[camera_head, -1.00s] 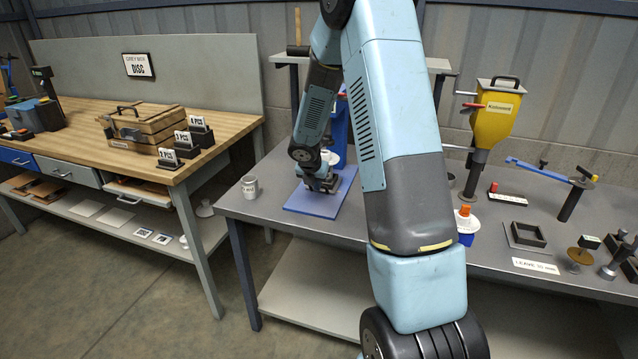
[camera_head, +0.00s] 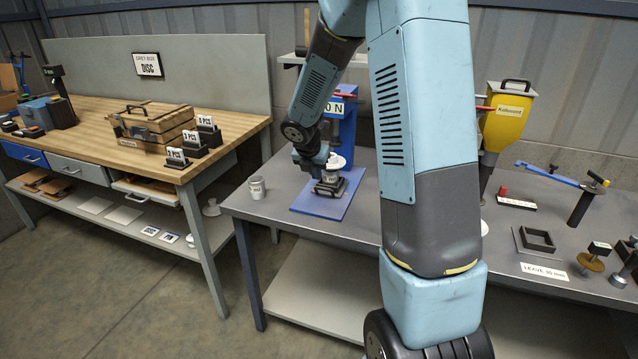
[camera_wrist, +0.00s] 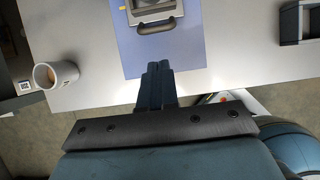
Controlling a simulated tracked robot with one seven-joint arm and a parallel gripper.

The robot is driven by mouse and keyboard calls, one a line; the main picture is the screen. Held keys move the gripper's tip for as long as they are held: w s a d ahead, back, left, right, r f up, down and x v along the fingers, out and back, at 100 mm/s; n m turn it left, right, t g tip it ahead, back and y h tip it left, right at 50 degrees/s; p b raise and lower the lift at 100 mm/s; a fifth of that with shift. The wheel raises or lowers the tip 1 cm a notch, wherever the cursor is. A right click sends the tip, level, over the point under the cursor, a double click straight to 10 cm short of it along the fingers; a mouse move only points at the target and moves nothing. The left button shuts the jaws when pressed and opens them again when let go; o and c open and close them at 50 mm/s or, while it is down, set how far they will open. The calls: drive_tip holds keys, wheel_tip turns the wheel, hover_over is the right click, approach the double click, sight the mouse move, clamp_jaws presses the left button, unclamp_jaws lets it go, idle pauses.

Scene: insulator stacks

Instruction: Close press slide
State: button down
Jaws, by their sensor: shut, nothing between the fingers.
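The blue press (camera_head: 343,122), with a display partly reading "0 N", stands on the grey bench behind my arm, which hides part of it. Its blue base plate (camera_head: 308,203) extends toward the front and also shows in the wrist view (camera_wrist: 187,52). The press slide (camera_head: 347,187) is a dark and grey block on this plate, with a white disc-like piece (camera_head: 337,162) just behind or above it. In the wrist view the slide's dark loop handle (camera_wrist: 156,28) faces my gripper (camera_wrist: 158,68). My gripper is shut and empty, apart from the handle in that picture.
A white mug (camera_head: 257,188) stands left of the plate and shows in the wrist view (camera_wrist: 55,74). A yellow hopper (camera_head: 505,115), a dark square frame (camera_head: 537,240) and small tools occupy the bench's right. A wooden workbench (camera_head: 235,133) stands left across a gap.

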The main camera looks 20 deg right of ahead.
drive_tip(key=shift+s+a, duration=1.45)
drive_tip(key=x, duration=1)
drive_tip(key=shift+w+d+r, duration=0.3)
drive_tip(key=shift+w+d, duration=0.4)
drive_tip(key=shift+w, duration=0.05)
drive_tip(key=shift+w+d+r, duration=0.25)
drive_tip(key=shift+w+d, duration=0.4)
drive_tip(key=shift+w, duration=0.15)
drive_tip(key=shift+a, duration=0.1)
